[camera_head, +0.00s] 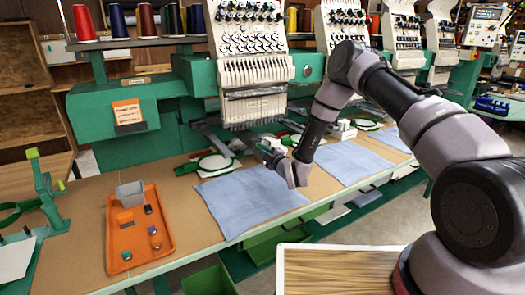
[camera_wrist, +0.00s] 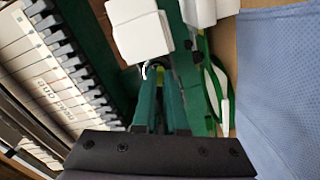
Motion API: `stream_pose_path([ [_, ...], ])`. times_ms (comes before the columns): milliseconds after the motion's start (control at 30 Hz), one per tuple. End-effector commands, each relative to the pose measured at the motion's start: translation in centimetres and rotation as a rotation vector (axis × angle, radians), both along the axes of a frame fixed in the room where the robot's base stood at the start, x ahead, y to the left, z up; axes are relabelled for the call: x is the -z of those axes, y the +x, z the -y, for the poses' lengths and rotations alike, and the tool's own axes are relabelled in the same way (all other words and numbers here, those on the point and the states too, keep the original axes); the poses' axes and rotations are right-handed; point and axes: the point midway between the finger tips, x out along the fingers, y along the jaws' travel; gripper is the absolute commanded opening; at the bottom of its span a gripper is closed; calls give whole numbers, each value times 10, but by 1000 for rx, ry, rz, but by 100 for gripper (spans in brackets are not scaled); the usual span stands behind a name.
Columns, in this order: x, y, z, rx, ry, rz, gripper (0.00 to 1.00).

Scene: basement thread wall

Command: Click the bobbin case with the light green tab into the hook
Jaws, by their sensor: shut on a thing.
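My gripper (camera_head: 268,151) reaches in under the front of the embroidery machine, above the table. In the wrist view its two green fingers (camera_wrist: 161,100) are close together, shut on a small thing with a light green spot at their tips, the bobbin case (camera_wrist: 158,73). Most of the case is hidden by the fingers and by shadow. A white block-like machine part (camera_wrist: 140,38) is just beyond the tips. I cannot make out the hook, or tell whether the case touches it.
An orange tray (camera_head: 118,241) with a grey bin and several small coloured pieces lies on the table at left. A blue cloth (camera_head: 245,200) lies below my gripper. A green hoop (camera_head: 215,162) is close by at left. The needle head (camera_head: 250,72) hangs above.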

Motion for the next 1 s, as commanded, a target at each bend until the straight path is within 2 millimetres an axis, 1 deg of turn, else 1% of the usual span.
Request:
stream_pose_path([
  [200, 0, 1, -1, 0, -1, -1, 0],
  [233, 0, 1, -1, 0, -1, -1, 17],
  [267, 0, 1, -1, 0, -1, -1, 29],
  [300, 0, 1, -1, 0, -1, -1, 44],
  [667, 0, -1, 0, 1, -1, -1, 45],
  [767, 1, -9, 6, 1, -1, -3, 45],
  [867, 1, -23, 16, 1, -1, -3, 45],
  [1000, 1, -48, 33, 1, 0, -6, 45],
])
